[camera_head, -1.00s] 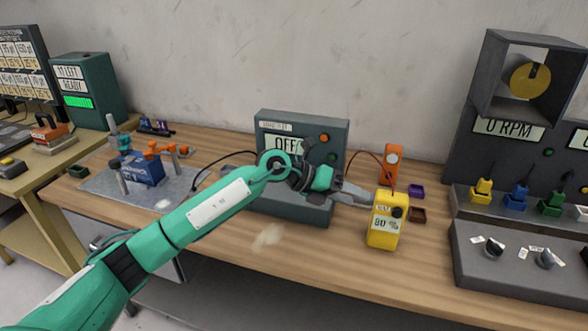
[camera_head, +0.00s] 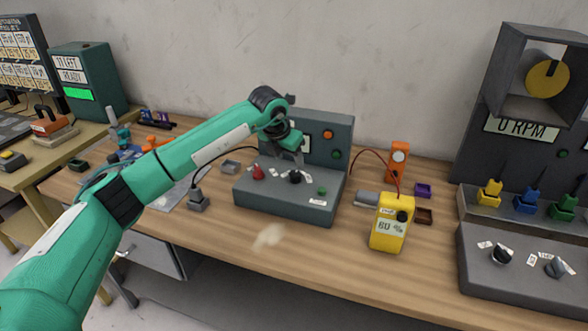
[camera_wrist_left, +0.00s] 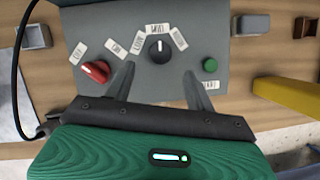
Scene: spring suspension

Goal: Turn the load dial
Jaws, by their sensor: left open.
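The grey control box (camera_head: 330,196) stands on the wooden bench, its sloped panel carrying a black dial (camera_head: 295,177) with white labels around its upper side. In the left wrist view the black dial (camera_wrist_left: 159,48) has its white pointer line toward the top label. A red knob (camera_wrist_left: 95,72) sits left of it, also visible in the head view (camera_head: 258,173). My left gripper (camera_wrist_left: 158,72) is open, its fingers reaching up on either side just below the dial, apart from it. In the head view the gripper (camera_head: 298,158) is above the panel. My right gripper is not in view.
A green button (camera_wrist_left: 210,65) is right of the dial. A yellow meter (camera_head: 388,230) stands to the right, with a small grey block (camera_head: 367,199) and an orange device (camera_head: 398,162) near it. The bench front before the box is mostly clear.

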